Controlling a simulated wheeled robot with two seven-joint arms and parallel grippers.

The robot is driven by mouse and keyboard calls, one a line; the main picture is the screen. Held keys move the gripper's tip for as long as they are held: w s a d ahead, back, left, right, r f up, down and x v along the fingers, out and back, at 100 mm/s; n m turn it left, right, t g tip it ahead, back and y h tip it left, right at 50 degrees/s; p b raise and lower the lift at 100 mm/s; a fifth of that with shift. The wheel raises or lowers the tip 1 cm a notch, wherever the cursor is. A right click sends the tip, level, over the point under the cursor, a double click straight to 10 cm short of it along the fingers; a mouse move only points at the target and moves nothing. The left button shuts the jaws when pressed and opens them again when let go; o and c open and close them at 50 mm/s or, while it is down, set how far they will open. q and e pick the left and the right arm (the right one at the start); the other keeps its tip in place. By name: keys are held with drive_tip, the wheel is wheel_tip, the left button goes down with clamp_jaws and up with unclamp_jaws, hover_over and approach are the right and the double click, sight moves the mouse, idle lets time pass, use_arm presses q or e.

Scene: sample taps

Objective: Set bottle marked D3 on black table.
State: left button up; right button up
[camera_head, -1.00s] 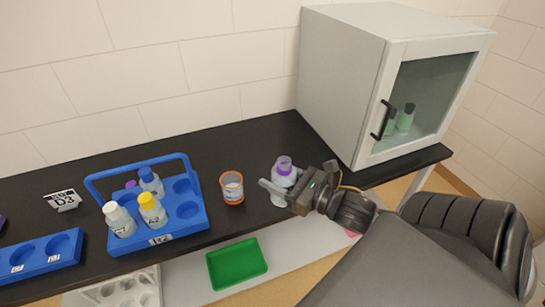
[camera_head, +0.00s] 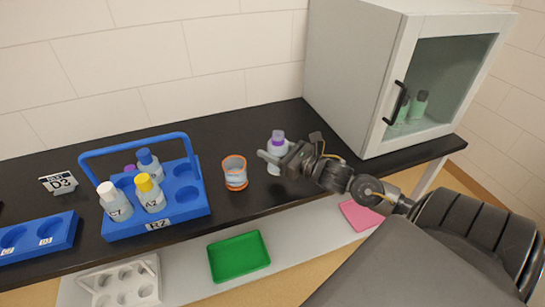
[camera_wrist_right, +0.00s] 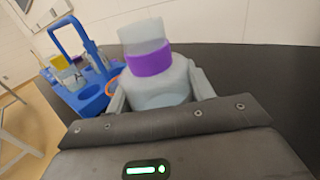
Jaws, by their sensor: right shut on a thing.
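A pale bottle with a purple band near its top (camera_head: 277,152) stands upright in my right gripper (camera_head: 275,160) above the black table (camera_head: 215,138), right of the orange-rimmed cup. I cannot tell whether its base touches the table. No marking is readable on it. In the right wrist view the bottle (camera_wrist_right: 158,88) is between the fingers, its purple band facing the camera. My left gripper is not in view.
A blue carrier (camera_head: 150,228) holds several bottles. The orange-rimmed cup (camera_head: 235,184) stands close left of the held bottle. A white cabinet (camera_head: 350,80) is at the right. A blue rack (camera_head: 28,240) lies at the left edge. The table behind the cup is clear.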

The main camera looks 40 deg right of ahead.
drive_tip(key=shift+w+d+f, duration=0.25)
drive_tip(key=shift+w+f, duration=0.3)
drive_tip(key=shift+f, duration=0.15)
wheel_tip(320, 180, down, 3)
drive_tip(key=shift+w+p, duration=0.1)
drive_tip(key=shift+p, duration=0.5)
drive_tip(key=shift+f, duration=0.15)
drive_tip(key=shift+f, duration=0.1)
drive_tip(key=shift+f+b, duration=0.15)
drive_tip(key=shift+b, duration=0.15)
drive_tip(key=o, duration=1.1)
drive_tip(key=shift+o, duration=0.2)
